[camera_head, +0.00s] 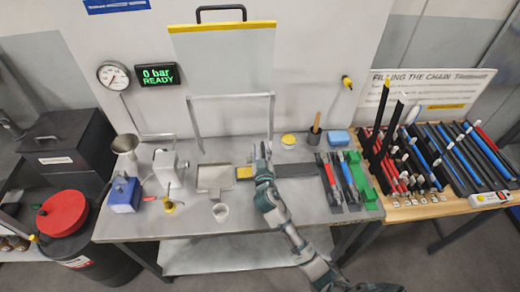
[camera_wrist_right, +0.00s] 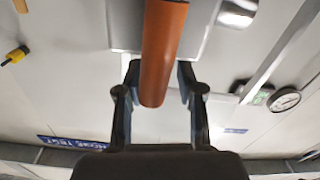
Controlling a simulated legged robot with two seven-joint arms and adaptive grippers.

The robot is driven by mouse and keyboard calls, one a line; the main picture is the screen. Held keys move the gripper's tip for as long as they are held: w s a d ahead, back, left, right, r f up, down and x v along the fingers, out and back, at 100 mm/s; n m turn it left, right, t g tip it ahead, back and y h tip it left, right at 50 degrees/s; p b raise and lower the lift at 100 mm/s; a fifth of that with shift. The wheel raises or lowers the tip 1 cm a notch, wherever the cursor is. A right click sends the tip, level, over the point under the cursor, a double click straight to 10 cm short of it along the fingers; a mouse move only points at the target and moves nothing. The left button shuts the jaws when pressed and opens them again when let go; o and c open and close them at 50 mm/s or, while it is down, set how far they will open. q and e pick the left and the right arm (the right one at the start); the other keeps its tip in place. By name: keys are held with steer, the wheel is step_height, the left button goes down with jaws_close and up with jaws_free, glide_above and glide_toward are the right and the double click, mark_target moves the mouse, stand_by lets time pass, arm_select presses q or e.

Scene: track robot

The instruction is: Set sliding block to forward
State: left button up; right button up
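My right gripper (camera_head: 263,150) reaches over the middle of the workbench in the head view. In the right wrist view its two fingers (camera_wrist_right: 158,85) stand apart on either side of an orange-brown cylinder (camera_wrist_right: 162,55). I cannot tell whether they touch it. A small yellow block (camera_head: 244,173) lies on the bench just left of the gripper. A dark grey strip (camera_head: 296,170) lies to its right. I cannot tell for sure which part is the sliding block; the arm covers the area between them. My left gripper is not in view.
A yellow-lidded jar (camera_head: 288,141), a blue sponge (camera_head: 339,138) and a green holder (camera_head: 361,180) are on the right. The bench front is mostly clear.

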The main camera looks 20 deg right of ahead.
steer(key=v, duration=1.1)
steer(key=shift+s+a, duration=0.25)
steer(key=shift+d+f, duration=0.2)
steer(key=shift+d, duration=0.05)
